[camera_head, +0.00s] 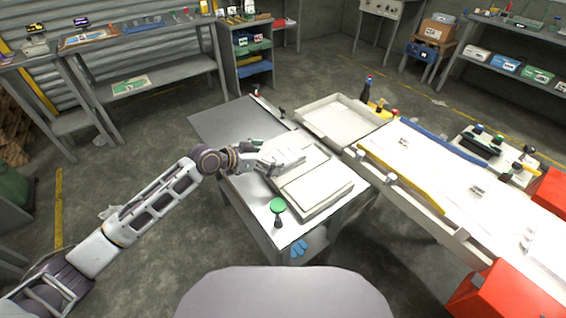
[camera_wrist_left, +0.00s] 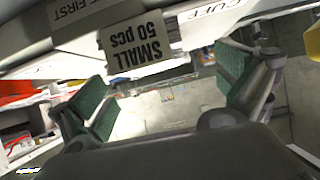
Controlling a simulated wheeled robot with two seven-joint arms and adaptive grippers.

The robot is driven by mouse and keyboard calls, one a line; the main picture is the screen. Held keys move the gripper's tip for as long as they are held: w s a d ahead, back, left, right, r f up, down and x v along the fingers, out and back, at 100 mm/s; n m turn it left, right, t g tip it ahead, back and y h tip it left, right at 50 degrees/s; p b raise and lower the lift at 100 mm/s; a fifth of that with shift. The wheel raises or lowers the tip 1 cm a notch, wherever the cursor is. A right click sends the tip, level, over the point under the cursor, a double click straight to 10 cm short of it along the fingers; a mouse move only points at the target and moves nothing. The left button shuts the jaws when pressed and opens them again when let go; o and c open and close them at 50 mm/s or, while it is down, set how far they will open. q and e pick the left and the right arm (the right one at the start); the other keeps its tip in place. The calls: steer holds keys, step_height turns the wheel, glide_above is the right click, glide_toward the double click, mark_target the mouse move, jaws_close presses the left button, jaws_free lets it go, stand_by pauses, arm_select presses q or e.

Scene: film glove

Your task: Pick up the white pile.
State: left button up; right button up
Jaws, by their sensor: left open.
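A pale two-part tray (camera_head: 300,213) lies on the grey metal table, with a flat white pile (camera_head: 318,187) in its near part. The far part is partly covered by my left gripper (camera_head: 292,160), which reaches in from the left, just above or at the tray; I cannot tell if it touches. In the left wrist view my left gripper (camera_wrist_left: 168,98) has its green-padded fingers wide apart, with nothing held between them. An upside-down label reading "SMALL 50 pcs" (camera_wrist_left: 134,45) is close to the lens. My right gripper is out of view.
A green-topped knob (camera_head: 278,206) stands at the table's near edge. The grey table (camera_head: 215,122) is bare at its far left. A long white bench (camera_head: 440,175) with a shallow tray (camera_head: 340,118) runs along the right. Red bins (camera_head: 510,292) stand at lower right.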

mark_target(281, 156)
arm_select(q)
steer(key=shift+d+r+x, duration=0.1)
steer(key=shift+x, duration=0.65)
steer(key=shift+d+r+x, duration=0.1)
steer(key=shift+x, duration=0.6)
steer(key=shift+w+d+f, duration=0.25)
steer(key=shift+d+f, duration=0.15)
steer(key=shift+d, duration=0.1)
steer(key=shift+w+d+f, duration=0.15)
steer(key=shift+w+d, duration=0.05)
steer(key=shift+d, duration=0.05)
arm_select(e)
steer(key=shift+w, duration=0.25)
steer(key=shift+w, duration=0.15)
arm_select(q)
steer(key=shift+c, duration=0.3)
steer(key=c, duration=0.9)
steer(key=shift+c, duration=0.4)
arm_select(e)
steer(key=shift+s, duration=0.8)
